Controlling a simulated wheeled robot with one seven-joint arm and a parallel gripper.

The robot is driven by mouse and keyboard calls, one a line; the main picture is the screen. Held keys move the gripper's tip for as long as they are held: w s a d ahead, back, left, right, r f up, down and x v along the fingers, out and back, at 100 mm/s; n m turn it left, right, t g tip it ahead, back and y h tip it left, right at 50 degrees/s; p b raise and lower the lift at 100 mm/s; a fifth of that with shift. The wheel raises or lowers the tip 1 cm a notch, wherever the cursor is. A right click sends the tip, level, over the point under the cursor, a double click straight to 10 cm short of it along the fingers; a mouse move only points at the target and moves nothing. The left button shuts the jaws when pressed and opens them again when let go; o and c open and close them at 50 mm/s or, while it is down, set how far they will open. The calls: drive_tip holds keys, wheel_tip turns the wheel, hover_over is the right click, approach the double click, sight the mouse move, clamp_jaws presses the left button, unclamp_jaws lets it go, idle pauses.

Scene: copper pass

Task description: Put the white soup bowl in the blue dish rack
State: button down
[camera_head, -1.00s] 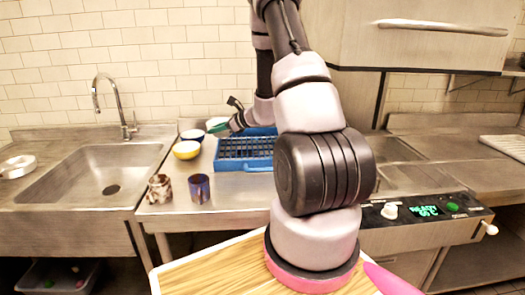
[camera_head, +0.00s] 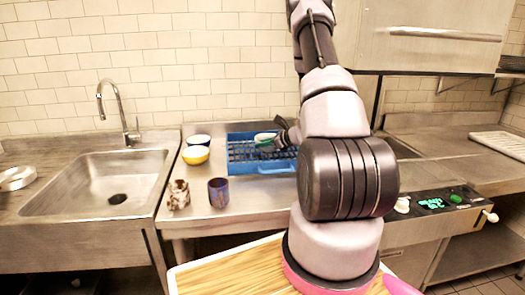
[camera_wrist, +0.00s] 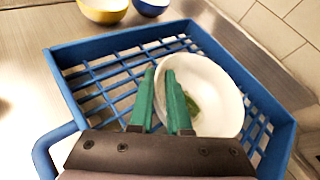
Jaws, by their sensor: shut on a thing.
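The white soup bowl (camera_head: 264,136) is in my gripper within the outline of the blue dish rack (camera_head: 277,170). In the wrist view the bowl (camera_wrist: 218,85) is tilted, with its inside facing the camera and a small green patch inside. The green fingers of my gripper (camera_wrist: 165,95) are shut on its left rim. The rack (camera_wrist: 66,88) surrounds the bowl on the picture, with its slatted floor bare at left. I cannot tell whether the bowl touches the slats. In the head view my arm covers the rack's right end.
A yellow bowl (camera_head: 195,155) and a blue bowl with a white inside (camera_head: 199,140) stand left of the rack. A mottled cup (camera_head: 179,195) and a dark blue cup (camera_head: 218,192) stand nearer the front. A sink (camera_head: 105,190) is further left.

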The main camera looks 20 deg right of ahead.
wheel_tip(320, 180, down, 3)
drive_tip(key=shift+r, duration=0.15)
drive_tip(key=c, duration=0.9)
unclamp_jaws()
drive_tip(key=shift+o, duration=0.2)
